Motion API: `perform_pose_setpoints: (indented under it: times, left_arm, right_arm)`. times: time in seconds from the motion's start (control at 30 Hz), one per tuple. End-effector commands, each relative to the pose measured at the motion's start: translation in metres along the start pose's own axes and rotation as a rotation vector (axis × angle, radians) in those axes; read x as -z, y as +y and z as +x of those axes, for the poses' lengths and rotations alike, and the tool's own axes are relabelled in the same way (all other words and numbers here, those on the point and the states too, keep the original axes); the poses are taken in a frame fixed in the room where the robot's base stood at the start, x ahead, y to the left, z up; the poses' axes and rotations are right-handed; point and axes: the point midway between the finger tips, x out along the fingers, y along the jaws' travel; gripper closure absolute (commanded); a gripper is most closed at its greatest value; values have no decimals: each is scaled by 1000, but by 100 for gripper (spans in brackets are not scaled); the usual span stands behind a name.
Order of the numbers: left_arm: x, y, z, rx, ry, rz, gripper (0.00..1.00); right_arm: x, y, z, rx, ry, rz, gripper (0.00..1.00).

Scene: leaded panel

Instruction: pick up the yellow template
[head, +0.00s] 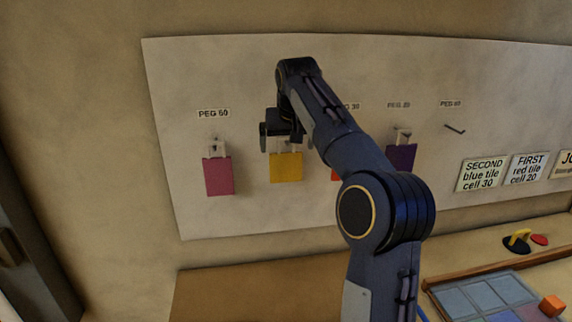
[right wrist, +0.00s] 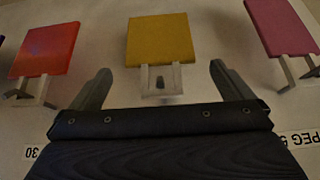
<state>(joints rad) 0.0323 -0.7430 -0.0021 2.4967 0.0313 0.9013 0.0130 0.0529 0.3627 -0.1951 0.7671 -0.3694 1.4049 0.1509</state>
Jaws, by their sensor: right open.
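The yellow template (head: 286,168) hangs on the white wall board by a pale tab at its top. In the right wrist view, which shows it upside down, the yellow template (right wrist: 160,40) and its tab are just ahead of my right gripper (right wrist: 163,82). The two fingers are open, one on each side of the tab, with clear gaps and nothing held. In the head view my right gripper (head: 283,138) is at the top of the yellow template, and my arm partly hides the peg there. My left gripper is not in view.
A pink template (head: 219,176) hangs left of the yellow one. A red template (right wrist: 45,48) and a purple template (head: 401,158) hang to its right, the red mostly behind my arm in the head view. A tile tray (head: 470,297) lies below right.

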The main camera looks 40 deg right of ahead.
Motion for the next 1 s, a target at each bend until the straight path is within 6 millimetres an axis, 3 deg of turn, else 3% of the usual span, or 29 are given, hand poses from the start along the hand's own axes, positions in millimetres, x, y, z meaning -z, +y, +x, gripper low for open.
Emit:
perform_pose_setpoints:
  times: [0.17, 0.43, 0.73, 1.0]
  left_arm:
    - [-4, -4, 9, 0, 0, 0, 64]
    - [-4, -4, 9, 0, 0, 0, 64]
    - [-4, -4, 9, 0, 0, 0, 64]
    - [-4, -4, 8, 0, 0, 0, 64]
  right_arm:
    - [-2, 0, 32, 0, -3, -1, 0]
    - [0, 0, 34, 1, -1, -1, 0]
    - [0, 0, 34, 1, -1, -1, 39]
    - [0, 0, 34, 1, -1, -1, 41]
